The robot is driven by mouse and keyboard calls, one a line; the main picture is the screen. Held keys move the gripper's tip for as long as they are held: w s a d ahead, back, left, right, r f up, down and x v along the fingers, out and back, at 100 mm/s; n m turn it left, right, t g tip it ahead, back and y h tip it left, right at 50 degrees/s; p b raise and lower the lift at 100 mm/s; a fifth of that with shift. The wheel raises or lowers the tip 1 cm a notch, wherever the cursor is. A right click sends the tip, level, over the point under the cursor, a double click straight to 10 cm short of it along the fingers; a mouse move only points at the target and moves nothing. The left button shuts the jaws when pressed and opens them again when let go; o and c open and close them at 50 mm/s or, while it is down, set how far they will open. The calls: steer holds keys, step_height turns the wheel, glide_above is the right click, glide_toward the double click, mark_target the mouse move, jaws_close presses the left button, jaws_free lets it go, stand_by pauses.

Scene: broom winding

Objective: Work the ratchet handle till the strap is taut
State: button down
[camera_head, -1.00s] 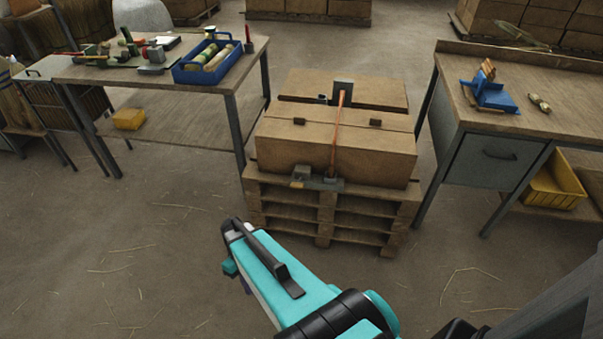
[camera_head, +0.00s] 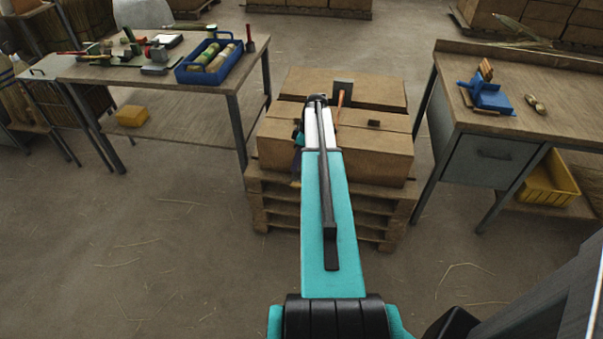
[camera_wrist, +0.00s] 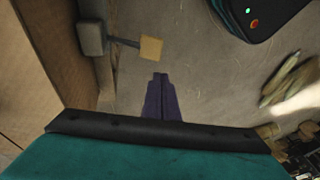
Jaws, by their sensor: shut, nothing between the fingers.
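The orange strap (camera_head: 341,98) runs over a brown carton (camera_head: 385,157) on a wooden pallet (camera_head: 375,228); my arm hides most of it, so its tension cannot be told. In the wrist view the grey ratchet body (camera_wrist: 92,38) sits by the carton's side, and its dark handle (camera_wrist: 122,42) sticks out to a yellow end tab (camera_wrist: 151,48). My gripper (camera_wrist: 161,77) has purple fingers, shut and empty, a little below the tab in the picture and apart from it. In the head view the ratchet is mostly hidden behind my arm.
A workbench (camera_head: 150,80) with a blue tray (camera_head: 185,75) stands left. Another bench (camera_head: 560,85) with a grey drawer (camera_head: 483,160) stands right. Open floor (camera_head: 150,240) lies in front of the pallet.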

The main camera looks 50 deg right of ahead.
steer(key=s+d+r+n, duration=0.1)
steer(key=d+r, duration=0.4)
steer(key=d, duration=0.1)
steer(key=shift+s+d+r+t, duration=0.2)
steer(key=shift+s+r+t, duration=0.1)
steer(key=shift+r+t, duration=0.1)
steer(key=shift+a+f+p, duration=0.1)
steer(key=shift+f+p, duration=0.1)
steer(key=shift+p, duration=0.1)
steer(key=p, duration=0.4)
glide_above(298, 183)
steer(key=d, duration=0.2)
steer(key=f, duration=1.1)
steer(key=shift+s+a, duration=0.15)
steer(key=shift+a, duration=0.05)
steer(key=shift+s+a+f, duration=0.1)
steer(key=shift+a+f, duration=0.05)
steer(key=shift+f, duration=0.25)
steer(key=shift+s+a+f, duration=0.1)
steer(key=shift+a+f, duration=0.05)
steer(key=shift+f, duration=0.25)
steer(key=shift+s+f, duration=0.1)
